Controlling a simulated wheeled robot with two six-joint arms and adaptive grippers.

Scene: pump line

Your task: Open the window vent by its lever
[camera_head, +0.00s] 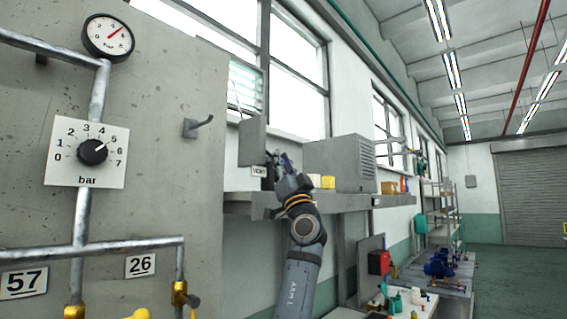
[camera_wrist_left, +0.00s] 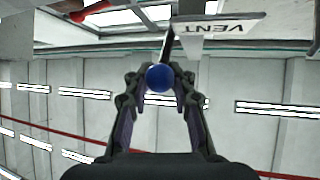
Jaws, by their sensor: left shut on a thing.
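The window vent (camera_head: 245,85) is a slatted panel low in the window at upper centre in the head view. A grey box (camera_head: 252,141) is on the wall below it, with a small VENT label (camera_head: 259,171) under it. The VENT label (camera_wrist_left: 222,28) is upside down in the wrist view. The lever shows there as a dark rod (camera_wrist_left: 166,46) with a round blue knob (camera_wrist_left: 159,78). My left gripper (camera_head: 274,160) is beside the box, shut on the lever's knob, which sits between its fingers. The knob is hardly visible in the head view. My right gripper is not in view.
A wall hook (camera_head: 198,126) sticks out from the concrete panel (camera_head: 165,200) at left. Floor is open at far right.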

